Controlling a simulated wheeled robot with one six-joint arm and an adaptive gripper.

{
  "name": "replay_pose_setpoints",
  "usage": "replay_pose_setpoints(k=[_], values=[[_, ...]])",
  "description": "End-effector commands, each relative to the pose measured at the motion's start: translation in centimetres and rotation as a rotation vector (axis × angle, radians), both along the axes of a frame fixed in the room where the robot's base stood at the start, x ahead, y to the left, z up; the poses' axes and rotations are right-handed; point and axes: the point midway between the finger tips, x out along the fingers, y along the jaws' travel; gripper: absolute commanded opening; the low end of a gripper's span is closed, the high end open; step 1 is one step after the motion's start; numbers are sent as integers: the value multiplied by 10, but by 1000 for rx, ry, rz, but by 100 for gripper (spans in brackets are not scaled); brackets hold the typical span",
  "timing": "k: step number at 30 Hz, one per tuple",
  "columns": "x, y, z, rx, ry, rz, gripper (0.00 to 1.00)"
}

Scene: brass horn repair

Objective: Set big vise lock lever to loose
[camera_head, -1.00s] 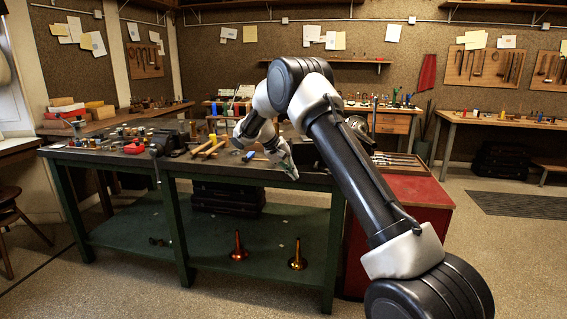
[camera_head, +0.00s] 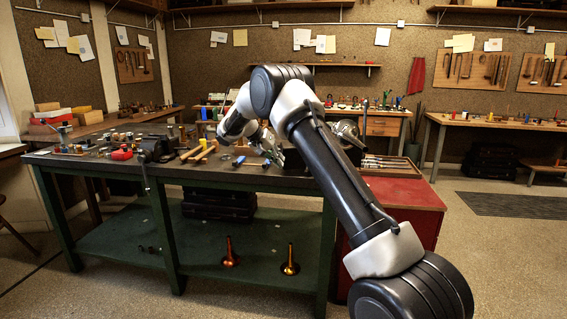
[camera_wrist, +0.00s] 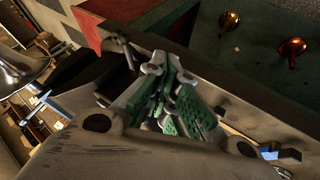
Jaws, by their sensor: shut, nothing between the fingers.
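A dark vise (camera_head: 152,148) stands at the bench's front edge, left of centre in the head view, with a thin handle (camera_head: 147,178) hanging down. A dark block (camera_head: 294,161) on the bench's right part lies partly behind my arm; I cannot tell if it is the big vise. In the wrist view a dark rod-like part (camera_wrist: 122,50) lies just left of my fingertips; I cannot tell if it is the lock lever or if it is touched. My gripper (camera_head: 277,157) is shut and empty, low over the bench's right part. Its green-padded fingers show in the wrist view (camera_wrist: 168,68).
The bench (camera_head: 110,168) carries wooden-handled mallets (camera_head: 202,153) left of my gripper. A red cabinet (camera_head: 405,195) stands at its right end. A shiny metal piece (camera_head: 346,129) shows behind my arm. Two brass bells (camera_head: 290,262) stand on the lower shelf. The right floor is open.

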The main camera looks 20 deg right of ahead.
Motion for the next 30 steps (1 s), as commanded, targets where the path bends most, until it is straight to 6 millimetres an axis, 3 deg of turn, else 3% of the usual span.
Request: replay_pose_setpoints(k=[11,19,30], values=[[5,-52,-63,0,3,0,0],[-13,-79,-54,-1,1,0,0],[-16,-83,-53,1,2,1,0]])
